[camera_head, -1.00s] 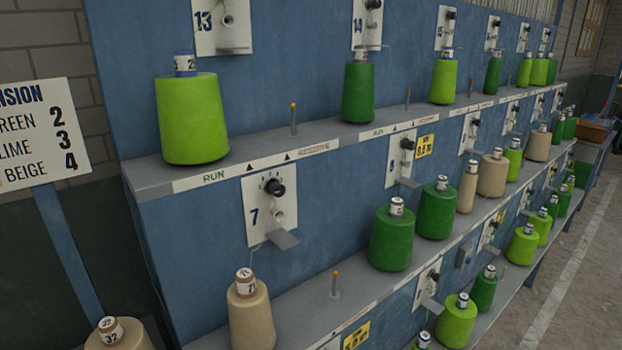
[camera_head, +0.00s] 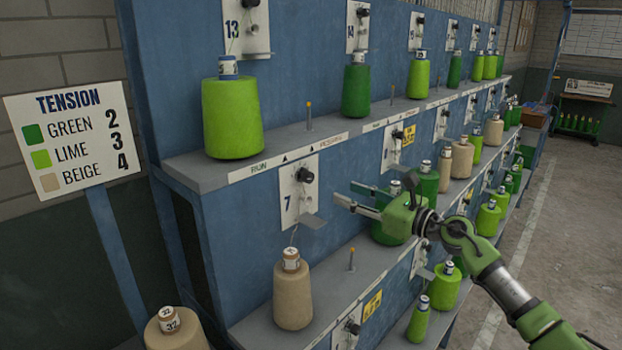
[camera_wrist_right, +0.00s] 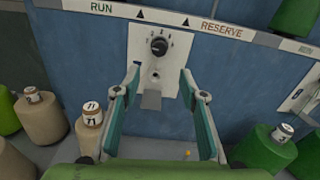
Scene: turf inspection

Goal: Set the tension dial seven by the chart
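The tension dial seven is a black knob (camera_head: 304,174) on a white plate marked 7 (camera_head: 291,206), with a metal tab below. In the right wrist view the knob (camera_wrist_right: 159,46) faces me with small marks above it; its setting is too small to read surely. The chart (camera_head: 72,139) reads green 2, lime 3, beige 4. My left gripper is out of view.
A lime cone (camera_head: 232,120) stands on the upper shelf (camera_head: 205,172) above. A thin peg (camera_head: 351,260) stands right of the beige cone. Green cones stand behind my right gripper. Another beige cone (camera_head: 175,330) is at lower left. The floor aisle at right is clear.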

